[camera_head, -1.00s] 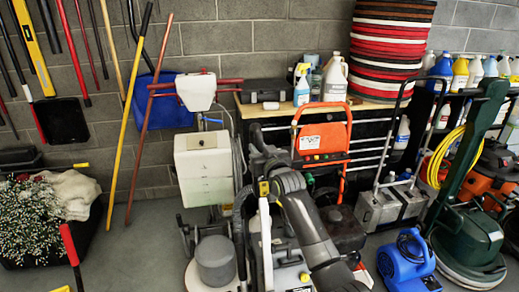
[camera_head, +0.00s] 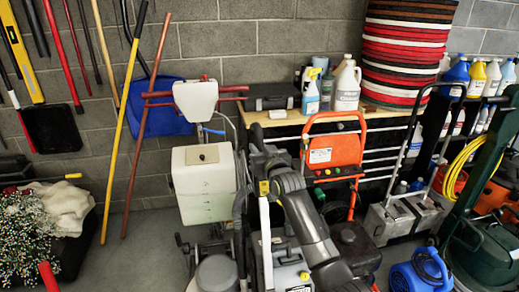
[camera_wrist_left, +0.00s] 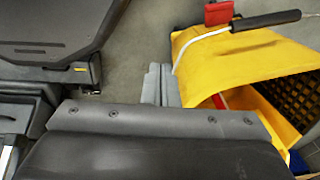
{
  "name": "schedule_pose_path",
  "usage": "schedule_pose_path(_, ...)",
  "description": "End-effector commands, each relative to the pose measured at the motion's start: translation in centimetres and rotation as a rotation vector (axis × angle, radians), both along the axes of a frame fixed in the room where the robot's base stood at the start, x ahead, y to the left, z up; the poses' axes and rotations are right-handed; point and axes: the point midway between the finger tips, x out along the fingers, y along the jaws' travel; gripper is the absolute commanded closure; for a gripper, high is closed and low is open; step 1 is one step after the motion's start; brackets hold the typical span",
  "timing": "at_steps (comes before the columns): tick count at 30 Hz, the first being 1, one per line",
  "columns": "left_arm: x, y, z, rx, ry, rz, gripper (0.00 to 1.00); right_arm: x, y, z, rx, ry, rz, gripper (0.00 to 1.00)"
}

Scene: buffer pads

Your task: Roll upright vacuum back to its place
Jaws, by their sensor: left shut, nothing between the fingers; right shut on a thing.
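The upright vacuum (camera_head: 287,277), grey with a pale upright shaft and a dark hose, stands at the bottom middle of the head view. Its lower part is cut off by the frame edge. My right gripper (camera_head: 262,180) is shut on the upper part of the vacuum's handle; my arm partly hides the grip. My left gripper shows only in the left wrist view (camera_wrist_left: 162,86). Its fingers are shut together and empty, beside a yellow bucket.
A white-tank machine (camera_head: 203,185) stands just left of the vacuum, and an orange-framed machine (camera_head: 334,150) behind it to the right. A blue blower (camera_head: 420,272) is at lower right. A planter (camera_head: 75,250) is at lower left. The yellow bucket (camera_wrist_left: 240,55) is close to my left gripper.

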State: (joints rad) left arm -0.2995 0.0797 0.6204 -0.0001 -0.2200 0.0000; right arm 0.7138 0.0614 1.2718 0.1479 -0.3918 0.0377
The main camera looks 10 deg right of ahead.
Motion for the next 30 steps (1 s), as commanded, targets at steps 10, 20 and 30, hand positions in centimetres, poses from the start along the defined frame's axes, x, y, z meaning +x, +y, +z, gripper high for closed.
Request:
schedule_pose_path(10, -0.01, -0.02, 0.07, 0.0, 0.0, 0.0, 1.0, 0.07, -0.01, 0.76, -0.001, -0.016, 0.0, 1.0)
schedule_pose_path(20, -0.16, -0.01, 0.06, 0.0, 0.002, 0.0, 1.0, 0.07, -0.01, 0.67, -0.001, -0.013, 0.0, 0.61)
schedule_pose_path(30, -0.14, -0.01, 0.01, 0.0, 0.002, 0.0, 1.0, -0.02, 0.0, 0.18, 0.0, -0.004, 0.0, 0.55)
